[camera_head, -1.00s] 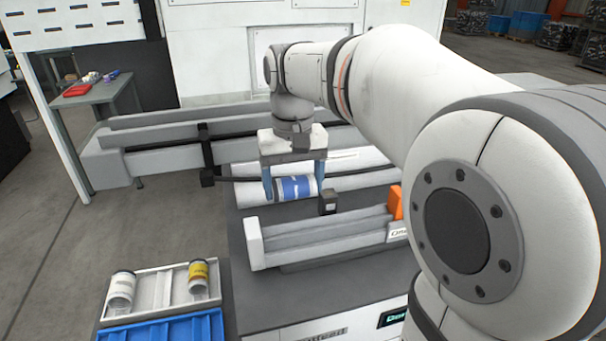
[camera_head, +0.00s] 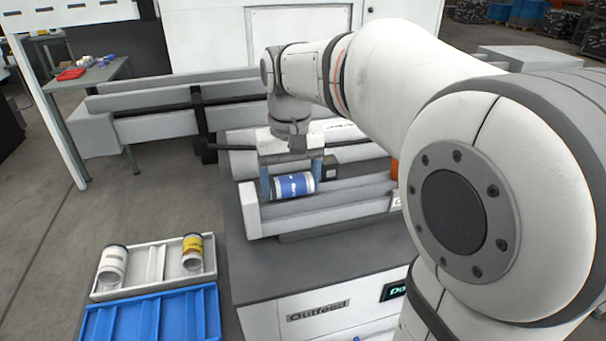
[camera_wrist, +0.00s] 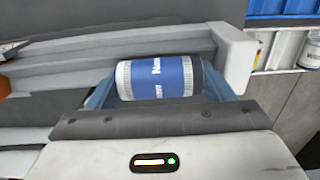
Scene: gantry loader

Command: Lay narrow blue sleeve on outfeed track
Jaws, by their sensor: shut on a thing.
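The narrow blue sleeve (camera_head: 292,186) is a short cylinder with a blue label and pale ends. It lies on its side between the two blue fingers of my gripper (camera_head: 292,178), which is shut on it end to end. In the head view it is over the left part of the grey outfeed track (camera_head: 335,208). The wrist view shows the sleeve (camera_wrist: 158,78) between the fingers, close to the track's end plate (camera_wrist: 236,62). I cannot tell whether the sleeve touches the track.
A white tray (camera_head: 154,264) at the lower left holds a white can (camera_head: 112,263) and a yellow-labelled can (camera_head: 192,252). A blue divided tray (camera_head: 150,318) is in front of it. An orange block (camera_head: 394,169) stands at the track's right end. A long grey rail is behind.

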